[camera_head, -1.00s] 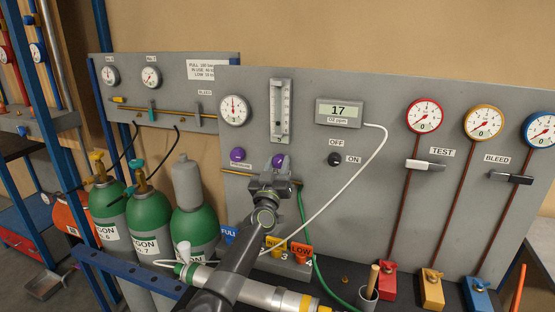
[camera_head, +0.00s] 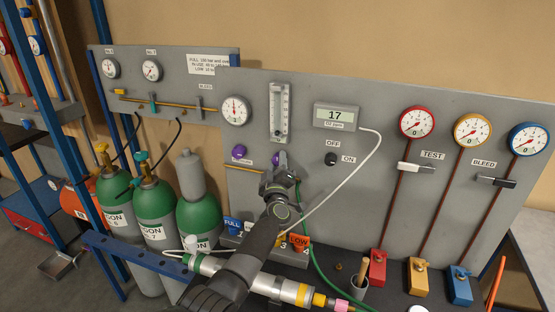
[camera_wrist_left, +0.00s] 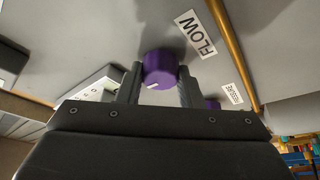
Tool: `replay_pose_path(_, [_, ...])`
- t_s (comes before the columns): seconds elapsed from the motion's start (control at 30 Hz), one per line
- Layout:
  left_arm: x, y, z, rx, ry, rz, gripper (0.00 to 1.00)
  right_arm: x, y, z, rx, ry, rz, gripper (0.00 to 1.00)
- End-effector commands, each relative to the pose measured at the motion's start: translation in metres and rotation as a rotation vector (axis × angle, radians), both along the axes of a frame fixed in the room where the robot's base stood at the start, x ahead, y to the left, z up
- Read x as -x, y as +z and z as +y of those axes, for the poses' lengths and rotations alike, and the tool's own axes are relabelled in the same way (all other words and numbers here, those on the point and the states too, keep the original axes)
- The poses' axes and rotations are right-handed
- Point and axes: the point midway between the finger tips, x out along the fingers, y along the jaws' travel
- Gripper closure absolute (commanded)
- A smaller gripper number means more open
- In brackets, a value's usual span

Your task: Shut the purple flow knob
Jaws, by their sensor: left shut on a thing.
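The purple flow knob (camera_head: 279,157) sits on the grey panel below the clear flow tube (camera_head: 279,112). In the left wrist view the flow knob (camera_wrist_left: 160,68) is between my two dark fingers, with a white pointer mark near its lower edge and the FLOW label (camera_wrist_left: 196,34) beside it. My left gripper (camera_head: 277,172) is shut on this knob and hides part of it in the head view. The left fingers also show in the left wrist view (camera_wrist_left: 160,84). My right gripper is not in view.
A second purple knob, for pressure (camera_head: 238,152), sits just left on the panel. A gas analyser reading 17 (camera_head: 337,116), an ON/OFF knob (camera_head: 331,159) and a white hose (camera_head: 345,183) are to the right. Green cylinders (camera_head: 155,212) stand at the left.

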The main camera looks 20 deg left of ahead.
Motion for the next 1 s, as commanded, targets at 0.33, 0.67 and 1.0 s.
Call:
replay_pose_path(0.33, [0.0001,-0.0007,-0.0002,0.020,-0.001,0.001,0.90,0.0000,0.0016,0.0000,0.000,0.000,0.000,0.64])
replay_pose_path(0.67, [0.0000,-0.0005,-0.0003,0.018,-0.001,0.001,0.45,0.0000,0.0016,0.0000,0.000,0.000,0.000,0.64])
replay_pose_path(1.0, [0.0026,-0.0013,-0.0010,0.017,-0.001,0.001,0.45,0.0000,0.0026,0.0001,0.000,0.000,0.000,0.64])
